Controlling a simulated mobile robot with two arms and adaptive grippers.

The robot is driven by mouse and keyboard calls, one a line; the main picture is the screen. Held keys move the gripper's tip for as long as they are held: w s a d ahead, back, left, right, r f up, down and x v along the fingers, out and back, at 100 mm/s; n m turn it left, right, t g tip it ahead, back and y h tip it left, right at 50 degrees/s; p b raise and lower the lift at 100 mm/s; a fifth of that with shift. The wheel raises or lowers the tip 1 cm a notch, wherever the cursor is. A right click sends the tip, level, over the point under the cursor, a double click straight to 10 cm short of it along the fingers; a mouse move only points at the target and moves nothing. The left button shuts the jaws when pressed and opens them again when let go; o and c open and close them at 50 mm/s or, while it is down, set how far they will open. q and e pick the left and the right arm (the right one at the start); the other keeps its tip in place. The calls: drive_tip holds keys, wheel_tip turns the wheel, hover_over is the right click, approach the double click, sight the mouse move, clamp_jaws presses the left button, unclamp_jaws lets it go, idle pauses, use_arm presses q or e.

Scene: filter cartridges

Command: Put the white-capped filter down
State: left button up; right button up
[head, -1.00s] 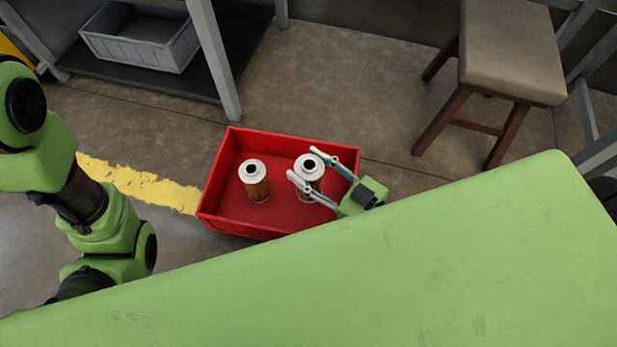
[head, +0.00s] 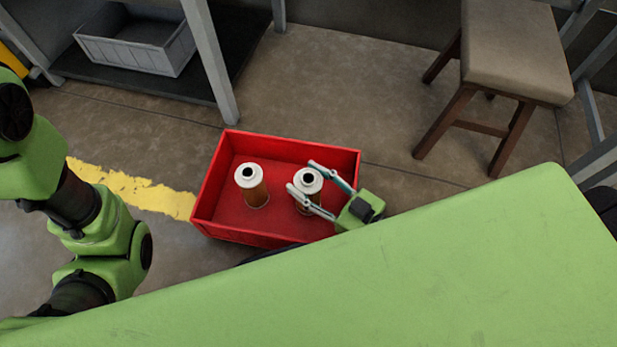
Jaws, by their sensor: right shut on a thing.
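Two filters with white caps and amber-brown bodies are in the red crate (head: 272,146). One filter (head: 257,195) stands upright on the crate floor, left of the middle, apart from my grippers. The other filter (head: 307,181) is upright on the right side of the crate. My right gripper (head: 306,186) is shut on this right filter, with one finger on each side just below the cap. The gripper partly hides its body, and I cannot tell whether its base touches the crate floor. My left gripper is out of view; only my left arm shows.
A green surface (head: 420,265) fills the lower right and its edge hides part of the crate's near side. A stool (head: 510,55) stands at the upper right. A grey bin (head: 135,55) sits on a dark low shelf at the upper left. Floor around the crate is clear.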

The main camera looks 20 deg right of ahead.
drive_tip(key=o, duration=1.5)
drive_tip(key=shift+c, duration=0.2)
